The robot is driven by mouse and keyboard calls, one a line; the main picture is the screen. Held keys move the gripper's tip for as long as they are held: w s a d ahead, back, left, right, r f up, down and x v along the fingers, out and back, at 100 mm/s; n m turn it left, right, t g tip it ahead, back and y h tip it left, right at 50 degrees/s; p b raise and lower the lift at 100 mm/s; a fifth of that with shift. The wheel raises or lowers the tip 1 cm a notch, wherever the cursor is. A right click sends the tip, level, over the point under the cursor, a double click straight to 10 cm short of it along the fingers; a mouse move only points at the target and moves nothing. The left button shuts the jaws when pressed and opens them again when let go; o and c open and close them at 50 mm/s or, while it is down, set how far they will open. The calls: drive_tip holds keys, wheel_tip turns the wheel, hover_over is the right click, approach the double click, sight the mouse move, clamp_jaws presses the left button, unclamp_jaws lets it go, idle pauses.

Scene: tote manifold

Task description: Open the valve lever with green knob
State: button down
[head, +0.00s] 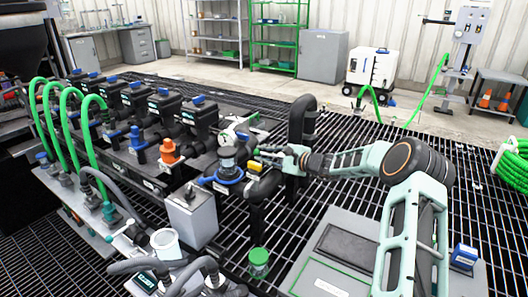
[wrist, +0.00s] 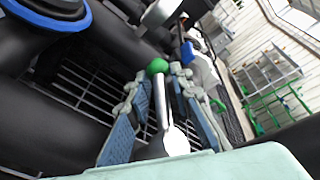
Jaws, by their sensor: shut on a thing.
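The valve lever (wrist: 163,112) is a silver rod ending in a round green knob (wrist: 158,66). In the wrist view it runs up the middle, between the two blue-padded fingers of my gripper (wrist: 160,78). My gripper is shut on the lever, with the knob near the fingertips. In the head view my gripper (head: 272,157) reaches left to the black pipes beside a round gauge-like fitting with a blue ring (head: 228,174). There the lever is too small and covered to make out clearly.
Black pipes (head: 300,122) stand close beside my gripper. A row of black valve bodies with blue caps, an orange valve (head: 169,152) and green hoses (head: 62,120) lie to the left. A grey case (head: 335,245) lies below my arm. Grating floor is open behind.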

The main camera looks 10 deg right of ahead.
drive_tip(key=shift+s+a+n+g+y+p, duration=0.1)
drive_tip(key=shift+s+n+g+y+p, duration=0.2)
drive_tip(key=shift+n+g+y, duration=0.35)
drive_tip(key=shift+s+a+f+n+g+y+b, duration=0.1)
drive_tip(key=shift+s+n+g+y+b, duration=0.35)
drive_tip(key=shift+n+g, duration=0.25)
drive_tip(key=shift+s+a+n+g+y+b, duration=0.1)
drive_tip(key=shift+s+n+g+y+b, duration=0.2)
drive_tip(key=shift+n+g+y+b, duration=0.35)
drive_tip(key=shift+s+a+f+n+g+y+b, duration=0.1)
drive_tip(key=shift+s+n+g+y+b, duration=0.25)
drive_tip(key=shift+g, duration=0.55)
drive_tip(key=shift+s+r+n+g+y+b, duration=0.15)
drive_tip(key=shift+s+n+g+b, duration=0.15)
drive_tip(key=shift+n+g+b, duration=0.2)
drive_tip(key=shift+s+n+g+y+b, duration=0.15)
drive_tip(key=shift+s+n+g+b, duration=0.1)
drive_tip(key=shift+n+g+b, duration=0.25)
drive_tip(key=shift+d, duration=0.1)
drive_tip(key=c, duration=2)
unclamp_jaws()
drive_tip(key=shift+w+r+m+t+p, duration=0.25)
drive_tip(key=shift+m+t+p, duration=0.25)
drive_tip(key=shift+p, duration=0.25)
